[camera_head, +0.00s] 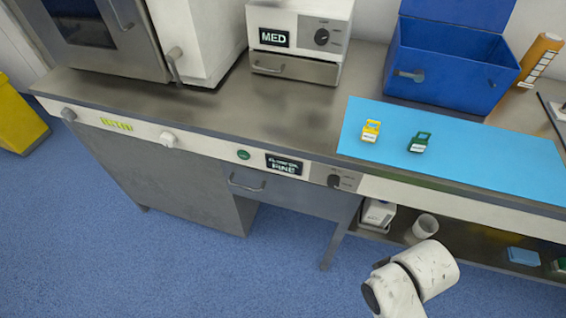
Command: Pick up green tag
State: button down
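A green tag (419,142) with a white label lies on the blue mat (490,164) on the metal counter, right of centre in the head view. A yellow tag (371,131) of similar shape lies on the same mat to its left, with a gap between them. White links of my arm show at the bottom, below and in front of the counter's edge. The gripper end is not visible, and nothing touches the green tag.
An open blue box (450,68) stands behind the mat, with an orange bottle (541,60) to its right. A white MED unit (299,38) stands further left. The counter (215,108) left of the mat is clear. A lower shelf holds a white cup (425,226).

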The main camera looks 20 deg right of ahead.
aim_at(416, 145)
jog(key=z, duration=0.4)
jog(key=i+j+z, duration=0.1)
jog(key=j+z, duration=0.75)
jog(key=j, duration=0.15)
